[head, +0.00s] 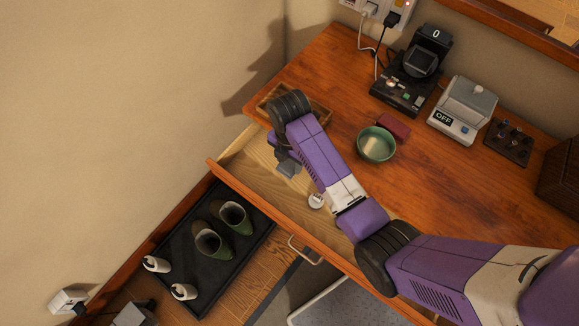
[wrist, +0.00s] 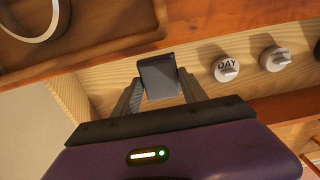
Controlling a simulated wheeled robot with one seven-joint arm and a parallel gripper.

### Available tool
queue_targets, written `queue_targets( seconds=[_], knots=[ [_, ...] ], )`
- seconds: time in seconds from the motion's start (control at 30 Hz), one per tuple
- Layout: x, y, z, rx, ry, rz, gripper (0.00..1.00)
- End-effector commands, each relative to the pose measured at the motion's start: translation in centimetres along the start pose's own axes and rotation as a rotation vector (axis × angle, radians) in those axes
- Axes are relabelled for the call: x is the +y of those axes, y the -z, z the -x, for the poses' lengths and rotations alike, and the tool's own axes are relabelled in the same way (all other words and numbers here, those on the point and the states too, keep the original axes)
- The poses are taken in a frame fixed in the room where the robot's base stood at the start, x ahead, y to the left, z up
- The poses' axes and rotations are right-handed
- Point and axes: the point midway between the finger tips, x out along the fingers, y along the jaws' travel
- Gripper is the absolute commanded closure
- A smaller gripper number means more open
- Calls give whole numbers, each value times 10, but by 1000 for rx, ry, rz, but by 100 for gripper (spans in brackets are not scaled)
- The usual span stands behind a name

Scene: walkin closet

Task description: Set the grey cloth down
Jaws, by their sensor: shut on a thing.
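The grey cloth is a small, dark grey, flat-looking piece (wrist: 158,72) held between the two fingers of my gripper (wrist: 160,88) in the wrist view. In the head view the cloth (head: 289,169) shows just below my gripper (head: 287,157), over the open wooden drawer (head: 250,172). My gripper is shut on the cloth. I cannot tell whether the cloth touches the drawer floor. My wrist and forearm hide part of the drawer.
A white round dial marked DAY (wrist: 226,69) and a similar one (wrist: 274,59) are in the drawer to the right. A wooden tray (head: 318,112) lies on the desktop beyond. A green bowl (head: 376,144) and a dark red block (head: 393,127) stand nearby.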

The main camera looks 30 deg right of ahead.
Motion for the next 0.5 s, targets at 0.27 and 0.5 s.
queue_targets(
  seconds=[0.27,0.5],
  knots=[
    [0,0,-28,1,2,0,83],
    [0,0,-47,0,-1,0,83]
  ],
)
